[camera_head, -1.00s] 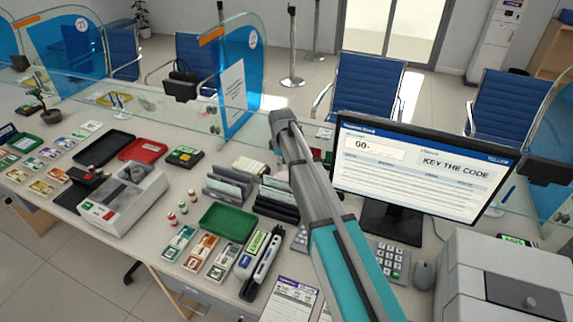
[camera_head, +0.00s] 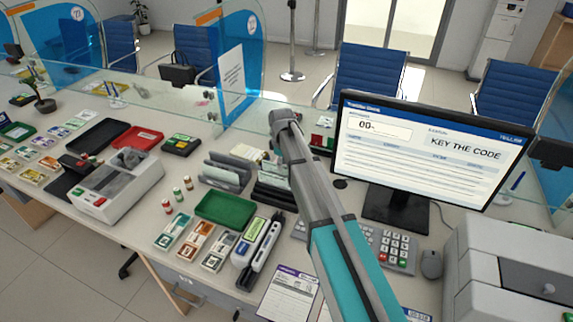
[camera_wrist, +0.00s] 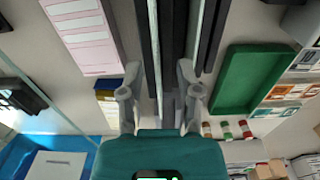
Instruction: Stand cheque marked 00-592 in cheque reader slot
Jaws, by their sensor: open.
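My gripper (camera_wrist: 159,78) is open in the wrist view, its two fingers on either side of dark rack bars with thin pale edges between them. I cannot tell whether it touches anything. In the head view the gripper is hidden behind my arm. A black rack (camera_head: 273,193) holding pale slips stands beside my arm, and a grey rack (camera_head: 224,176) is left of it. No cheque marked 00-592 is readable. A narrow black-and-white device (camera_head: 262,252) lies in front of the green tray; I cannot tell if it is the cheque reader.
A green tray (camera_head: 226,209) lies left of the black rack and also shows in the wrist view (camera_wrist: 232,95). The monitor (camera_head: 430,143) shows "00-" and "KEY THE CODE". A keypad (camera_head: 396,252), a mouse (camera_head: 431,264) and a grey machine (camera_head: 480,270) crowd the right. A glass screen runs behind.

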